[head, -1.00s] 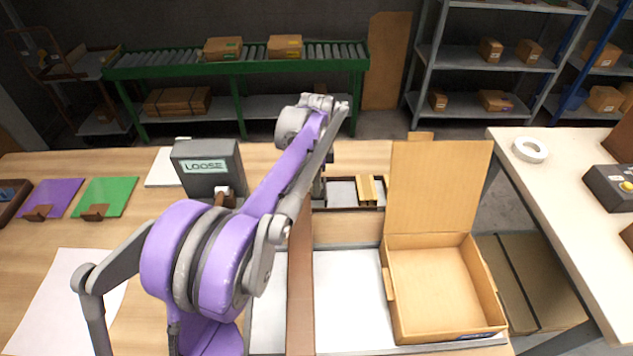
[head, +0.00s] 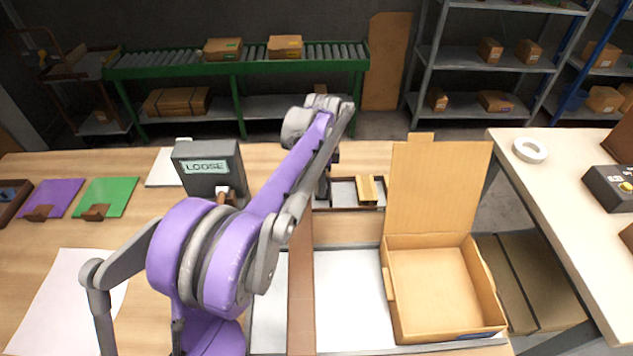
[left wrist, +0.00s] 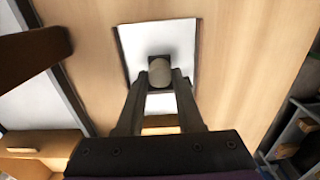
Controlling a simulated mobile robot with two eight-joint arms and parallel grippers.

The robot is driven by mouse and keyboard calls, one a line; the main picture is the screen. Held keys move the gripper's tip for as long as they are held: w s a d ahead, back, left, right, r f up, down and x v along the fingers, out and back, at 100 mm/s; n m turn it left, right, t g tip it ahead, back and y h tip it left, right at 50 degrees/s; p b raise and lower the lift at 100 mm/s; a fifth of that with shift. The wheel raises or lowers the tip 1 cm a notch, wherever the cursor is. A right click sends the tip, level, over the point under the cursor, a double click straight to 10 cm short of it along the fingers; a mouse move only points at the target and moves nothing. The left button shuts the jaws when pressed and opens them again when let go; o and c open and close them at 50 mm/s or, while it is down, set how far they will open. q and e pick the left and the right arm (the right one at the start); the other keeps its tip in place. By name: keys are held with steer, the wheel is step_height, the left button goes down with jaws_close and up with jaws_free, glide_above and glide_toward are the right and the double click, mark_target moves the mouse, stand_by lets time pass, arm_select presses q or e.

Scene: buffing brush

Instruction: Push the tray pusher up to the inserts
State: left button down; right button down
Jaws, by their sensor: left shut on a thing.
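My left gripper (left wrist: 160,84) is shut on a pale rounded knob (left wrist: 160,70), which appears to be the handle of the tray pusher. A dark part of the pusher shows around the knob. The tray (head: 343,207) is shallow, with a pale floor and dark rim, and lies on the wooden table behind the long brown bar. The yellow inserts (head: 367,190) stand in its right part; a yellow piece also shows between my fingers in the left wrist view (left wrist: 160,128). In the head view my arm hides the pusher and the tray's left end. My right gripper is not in view.
An open cardboard box (head: 440,290) stands at the front right, its lid raised near the tray. A grey block marked LOOSE (head: 207,170) stands left of my arm. A brown bar (head: 301,285) runs along the table beside my forearm.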

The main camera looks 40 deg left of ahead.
arm_select(q)
steer(key=w+d, duration=0.2)
steer(key=d, duration=0.1)
steer(key=w+d+p, duration=0.1)
steer(key=w+d, duration=0.1)
steer(key=w, duration=0.1)
steer(key=shift+d, duration=0.4)
steer(key=c, duration=0.5)
jaws_free()
steer(key=shift+r, duration=0.1)
step_height(320, 180, up, 11)
steer(key=shift+f+p, duration=0.15)
steer(key=shift+p, duration=0.65)
